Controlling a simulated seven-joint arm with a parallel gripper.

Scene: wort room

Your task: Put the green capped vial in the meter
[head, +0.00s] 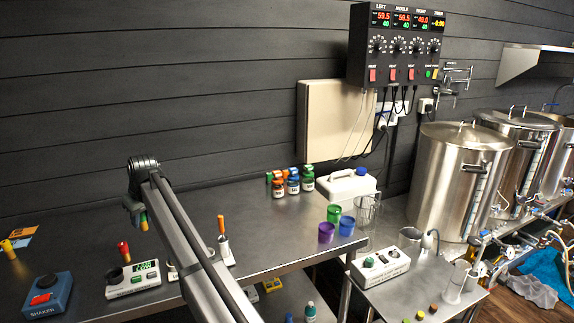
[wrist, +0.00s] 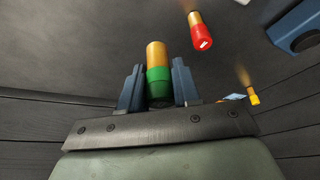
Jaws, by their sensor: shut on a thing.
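The green capped vial (head: 143,222) has an amber body and hangs below my gripper (head: 138,208), well above the bench. In the wrist view, the vial (wrist: 157,58) sits between the two blue fingers of my gripper (wrist: 158,82), which is shut on it. Its green cap is toward the palm and its amber end points away. The meter (head: 133,280) is a white box with a green display and a dark round well at its left. It stands on the bench below and apart from the vial. I cannot make it out in the wrist view.
A red capped vial (head: 124,251) stands behind the meter; it also shows in the wrist view (wrist: 201,33). The blue shaker (head: 48,297) is left of the meter. Purple, green and blue cups (head: 326,232) stand at the bench's right.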

